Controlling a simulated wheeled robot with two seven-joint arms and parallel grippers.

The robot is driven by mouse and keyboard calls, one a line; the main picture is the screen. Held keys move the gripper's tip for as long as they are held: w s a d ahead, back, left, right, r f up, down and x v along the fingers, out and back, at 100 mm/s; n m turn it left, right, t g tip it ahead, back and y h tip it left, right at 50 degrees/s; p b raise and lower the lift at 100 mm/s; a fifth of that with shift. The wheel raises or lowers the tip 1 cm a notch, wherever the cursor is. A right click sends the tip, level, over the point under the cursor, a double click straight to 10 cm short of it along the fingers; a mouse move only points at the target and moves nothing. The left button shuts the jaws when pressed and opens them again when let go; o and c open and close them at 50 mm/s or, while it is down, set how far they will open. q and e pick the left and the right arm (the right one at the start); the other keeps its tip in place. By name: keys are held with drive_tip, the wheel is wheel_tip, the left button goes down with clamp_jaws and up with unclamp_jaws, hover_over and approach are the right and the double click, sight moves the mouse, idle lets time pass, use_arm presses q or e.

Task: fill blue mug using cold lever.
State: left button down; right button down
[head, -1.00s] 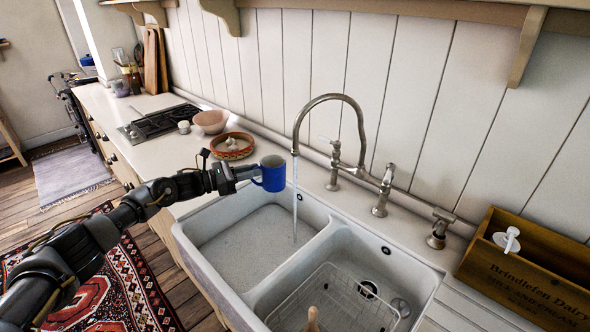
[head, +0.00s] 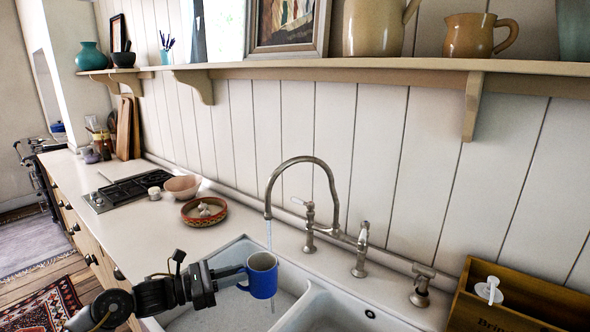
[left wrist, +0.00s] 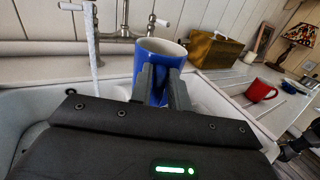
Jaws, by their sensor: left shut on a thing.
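The blue mug (head: 262,279) is upright over the left part of the sink. My left gripper (head: 236,277) is shut on its handle side; the fingers hide the handle. In the left wrist view the mug (left wrist: 158,50) is just beyond my fingertips (left wrist: 164,84). Water (head: 269,235) runs from the curved tap (head: 303,160). The stream shows above and below the mug in the head view, and to the left of it, apart, in the left wrist view (left wrist: 92,35). Two white-handled levers (head: 301,202) (head: 363,233) stand at the tap; I cannot tell which is cold.
The white sink (head: 318,306) has a divider. A wooden crate (head: 520,308) is at the right. A patterned bowl (head: 204,211) and hob (head: 128,190) are on the left counter. A red mug (left wrist: 260,90) stands on the right-hand worktop. A shelf (head: 330,68) runs above.

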use_arm(q)
drive_tip(key=s+a+f+n+t+y+b, duration=0.1)
drive_tip(key=s+a+f, duration=0.1)
drive_tip(key=s, duration=0.7)
drive_tip(key=s+a+f+n+t+b, duration=0.1)
drive_tip(key=s+a+f+t, duration=0.1)
drive_tip(key=s+a, duration=0.3)
drive_tip(key=s, duration=0.4)
drive_tip(key=shift+f+y, duration=0.3)
drive_tip(key=shift+y, duration=0.1)
